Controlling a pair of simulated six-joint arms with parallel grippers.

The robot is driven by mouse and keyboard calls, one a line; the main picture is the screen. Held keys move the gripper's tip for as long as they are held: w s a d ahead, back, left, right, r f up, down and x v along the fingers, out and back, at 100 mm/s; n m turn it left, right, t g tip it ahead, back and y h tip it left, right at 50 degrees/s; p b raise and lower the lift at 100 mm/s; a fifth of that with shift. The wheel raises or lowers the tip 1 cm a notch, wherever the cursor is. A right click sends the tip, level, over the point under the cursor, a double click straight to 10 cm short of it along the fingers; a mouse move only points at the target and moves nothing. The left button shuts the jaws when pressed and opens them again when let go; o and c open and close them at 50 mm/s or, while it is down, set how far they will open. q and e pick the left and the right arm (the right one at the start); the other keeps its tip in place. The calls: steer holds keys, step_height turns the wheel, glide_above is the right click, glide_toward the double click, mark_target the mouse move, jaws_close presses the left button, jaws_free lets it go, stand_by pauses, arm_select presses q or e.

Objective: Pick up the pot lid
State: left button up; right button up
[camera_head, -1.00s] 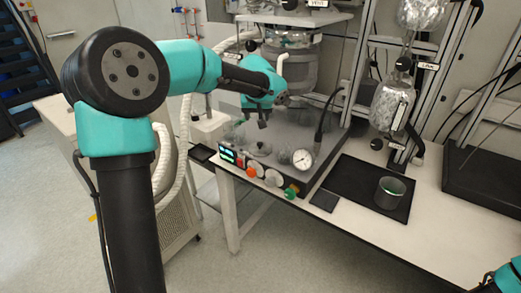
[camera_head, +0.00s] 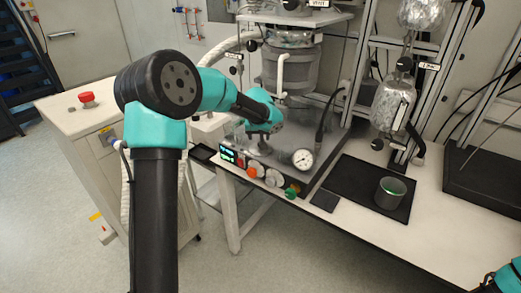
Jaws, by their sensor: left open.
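The pot lid (camera_head: 262,151) is a small grey disc on the dark reactor base, behind the row of coloured knobs. My left gripper (camera_head: 263,136) is over the lid with its fingers pointing down, open, and partly hides it. Whether the fingers touch the lid is too small to tell. Only a teal part of my right arm shows in the bottom right corner; its gripper is out of the picture.
A small dark cup (camera_head: 390,193) stands on a black mat (camera_head: 348,184). The white table (camera_head: 432,235) is clear in front.

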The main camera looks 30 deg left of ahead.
arm_select(q)
steer(key=shift+f, duration=0.1)
steer(key=shift+x, duration=2.6)
steer(key=shift+d, duration=0.25)
steer(key=c, duration=1)
steer(key=shift+c, duration=0.2)
